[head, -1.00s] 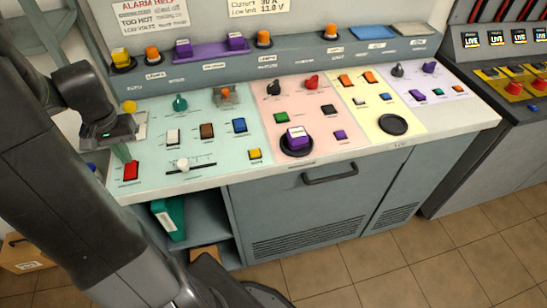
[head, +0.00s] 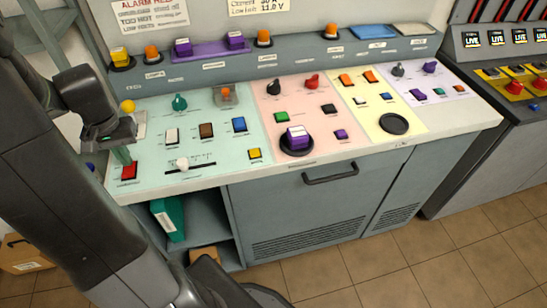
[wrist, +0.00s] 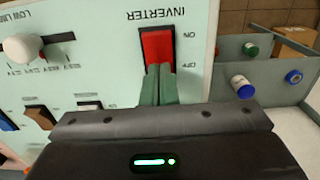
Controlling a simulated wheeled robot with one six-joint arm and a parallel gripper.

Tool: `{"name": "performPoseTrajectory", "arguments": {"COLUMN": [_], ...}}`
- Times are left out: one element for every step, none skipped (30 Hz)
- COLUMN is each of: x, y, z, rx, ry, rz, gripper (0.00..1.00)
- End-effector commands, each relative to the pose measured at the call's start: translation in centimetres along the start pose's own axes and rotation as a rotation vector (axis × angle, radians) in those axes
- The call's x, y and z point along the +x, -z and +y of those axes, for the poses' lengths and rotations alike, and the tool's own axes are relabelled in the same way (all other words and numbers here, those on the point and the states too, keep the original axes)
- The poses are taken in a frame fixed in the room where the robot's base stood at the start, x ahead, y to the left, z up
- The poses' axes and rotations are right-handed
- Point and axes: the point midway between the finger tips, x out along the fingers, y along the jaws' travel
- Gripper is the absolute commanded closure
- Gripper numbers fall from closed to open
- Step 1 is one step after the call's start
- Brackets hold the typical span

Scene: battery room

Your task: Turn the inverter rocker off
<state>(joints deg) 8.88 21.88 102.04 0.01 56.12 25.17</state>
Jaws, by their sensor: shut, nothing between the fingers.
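The inverter rocker is a red switch (head: 129,171) at the front left corner of the console's pale green panel. In the wrist view the red rocker (wrist: 157,44) sits in a dark frame under an upside-down INVERTER label, with ON and OFF marked beside it. My gripper (head: 123,156) is at the rocker, its green fingers pressed together and empty. In the wrist view the fingertips (wrist: 160,72) overlap the rocker's OFF end and hide it. I cannot tell whether they touch it or which way it is tilted.
A white slider knob (head: 183,164) and white, brown and blue rockers lie to the right of it. A yellow knob (head: 127,106) stands behind my gripper. Below is an open shelf with a green binder (head: 168,218).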

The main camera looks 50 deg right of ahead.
Motion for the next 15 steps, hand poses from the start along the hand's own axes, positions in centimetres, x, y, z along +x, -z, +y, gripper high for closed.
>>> {"name": "performPoseTrajectory", "arguments": {"x": [-0.3, -0.5, -0.8, -1.1, -1.3, -1.7, -1.9, -2.2, -2.5, -2.7, -3.0, -3.3, -3.5, -3.8, -4.1], "y": [0.0, 0.0, 0.0, 0.0, 0.0, 0.0, 0.0, 0.0, 0.0, 0.0, 0.0, 0.0, 0.0, 0.0, 0.0], "z": [0.0, 0.0, 0.0, 0.0, 0.0, 0.0, 0.0, 0.0, 0.0, 0.0, 0.0, 0.0, 0.0, 0.0, 0.0], "rx": [0.0, 0.0, 0.0, 0.0, 0.0, 0.0, 0.0, 0.0, 0.0, 0.0, 0.0, 0.0, 0.0, 0.0, 0.0], "ry": [0.0, 0.0, 0.0, 0.0, 0.0, 0.0, 0.0, 0.0, 0.0, 0.0, 0.0, 0.0, 0.001, 0.001, 0.001], "rz": [0.0, 0.0, 0.0, 0.0, 0.001, 0.001, 0.001, 0.001, 0.001, 0.001, 0.001, 0.001, 0.001, 0.001, 0.002], "gripper": [1.0, 1.0, 1.0, 1.0, 1.0, 1.0, 1.0, 1.0, 1.0, 1.0, 1.0, 1.0, 1.0, 1.0, 1.0]}}
